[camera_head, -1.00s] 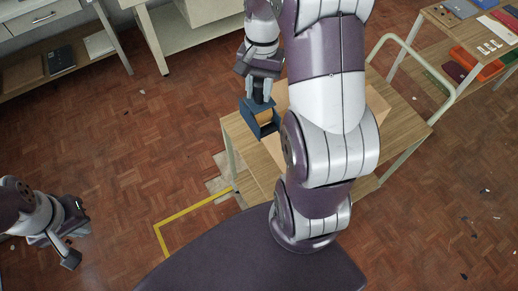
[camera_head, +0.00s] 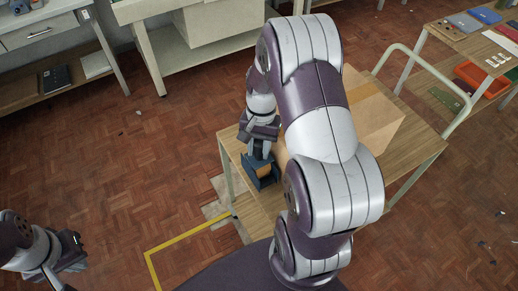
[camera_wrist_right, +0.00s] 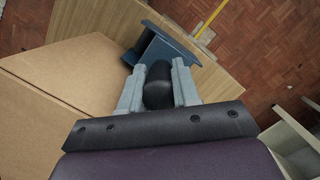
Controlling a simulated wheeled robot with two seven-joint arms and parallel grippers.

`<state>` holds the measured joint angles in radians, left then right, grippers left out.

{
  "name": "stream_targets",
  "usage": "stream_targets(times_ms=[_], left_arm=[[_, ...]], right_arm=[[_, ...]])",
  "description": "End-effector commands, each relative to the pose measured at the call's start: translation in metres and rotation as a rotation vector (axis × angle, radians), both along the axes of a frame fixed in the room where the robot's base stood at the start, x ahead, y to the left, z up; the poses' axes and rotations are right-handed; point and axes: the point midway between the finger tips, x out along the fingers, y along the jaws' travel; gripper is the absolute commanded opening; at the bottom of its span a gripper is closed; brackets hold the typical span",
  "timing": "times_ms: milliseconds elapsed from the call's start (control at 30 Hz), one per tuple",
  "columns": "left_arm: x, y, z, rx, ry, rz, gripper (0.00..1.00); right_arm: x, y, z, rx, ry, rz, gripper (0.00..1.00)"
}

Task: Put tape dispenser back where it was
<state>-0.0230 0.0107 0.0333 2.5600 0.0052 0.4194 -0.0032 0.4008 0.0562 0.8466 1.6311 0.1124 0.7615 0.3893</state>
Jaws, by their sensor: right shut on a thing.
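The tape dispenser (camera_head: 265,180) is dark blue with a roll of tan tape. It is at the left part of the wooden table (camera_head: 237,158), beside the cardboard box. I cannot tell whether it touches the tabletop. My right gripper (camera_head: 259,152) is above it, shut on its black handle. In the right wrist view, the blue body (camera_wrist_right: 168,50) shows beyond the fingers, with the black handle (camera_wrist_right: 158,85) between them. The right arm hides part of the table. My left gripper (camera_head: 68,263) is open and empty at the lower left, away from the table, partly cut off.
A cardboard box (camera_head: 375,112) stands on the table, right of the dispenser; it is close on the left in the wrist view. A pale rail (camera_head: 440,85) runs along the table's right side. Yellow tape (camera_head: 185,238) marks the floor. Shelved benches stand behind.

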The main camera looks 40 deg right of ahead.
Motion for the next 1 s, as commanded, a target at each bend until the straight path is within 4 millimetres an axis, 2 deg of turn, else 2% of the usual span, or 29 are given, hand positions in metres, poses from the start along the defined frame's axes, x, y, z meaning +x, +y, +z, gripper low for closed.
stream_targets(times_ms=[67, 433, 467, 500, 533, 833, 933, 1000], left_arm=[[0.0, 0.0, 0.0, 0.0, 0.0, 0.0, 0.0], [0.0, 0.0, -0.002, 0.0, 0.0, 0.0, 0.0], [0.0, 0.0, -0.001, 0.0, 0.0, 0.0, 0.0], [0.0, 0.0, -0.001, 0.0, 0.0, 0.0, 0.0], [0.0, 0.0, -0.001, 0.0, 0.0, 0.0, 0.0], [0.0, 0.0, 0.0, 0.0, 0.0, 0.0, 0.0], [0.0, 0.0, 0.001, 0.0, 0.0, 0.0, 0.0], [0.0, 0.0, 0.002, 0.0, 0.0, 0.0, 0.0]], right_arm=[[0.0, 0.0, -0.006, -0.001, -0.001, 0.0, 0.0], [0.0, 0.0, -0.011, -0.001, -0.001, 0.0, 0.0], [0.0, 0.0, -0.01, 0.0, 0.0, 0.0, 0.41], [0.0, 0.0, -0.01, 0.0, 0.0, 0.0, 0.54], [0.0, 0.0, -0.01, 0.0, 0.0, 0.0, 0.56], [0.0, 0.0, -0.006, -0.001, -0.001, 0.0, 0.56], [0.002, -0.002, 0.008, -0.001, -0.003, 0.0, 0.56], [0.004, -0.005, 0.025, -0.003, -0.006, 0.0, 0.56]])
